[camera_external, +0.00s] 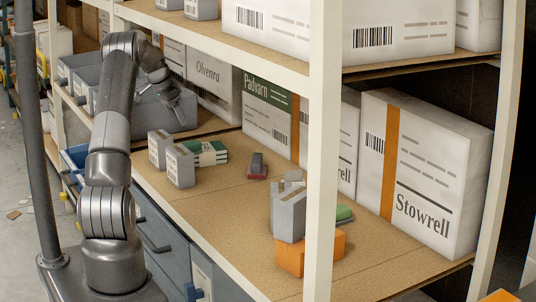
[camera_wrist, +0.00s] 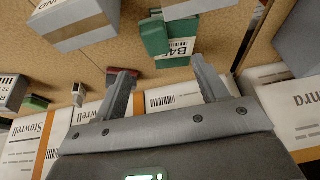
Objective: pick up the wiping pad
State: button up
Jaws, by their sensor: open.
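Two things could be the wiping pad, and I cannot tell for sure which it is. One is a small dark red block with a grey grip on top (camera_external: 257,167), lying on the middle of the shelf. In the wrist view the red block (camera_wrist: 150,73) shows partly behind my left finger. The other is a flat green piece (camera_external: 344,213) beside the orange block, partly hidden by the rack post; it looks small at the left of the wrist view (camera_wrist: 36,102). My gripper (camera_wrist: 160,66) is open and empty, above the shelf at its far-left part (camera_external: 178,103), apart from both.
A green box with a white label (camera_external: 208,153) lies beside two grey boxes (camera_external: 181,165). Large cartons (camera_external: 425,170) line the back.

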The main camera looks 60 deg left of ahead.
aim_at(191, 142)
jog(key=x, duration=0.8)
jog(key=d+x, duration=0.1)
jog(key=x, duration=0.3)
jog(key=shift+w, duration=0.2)
jog(key=shift+c, duration=0.5)
jog(key=shift+r, duration=0.1)
jog(key=c, duration=1.1)
jog(key=shift+o, duration=0.2)
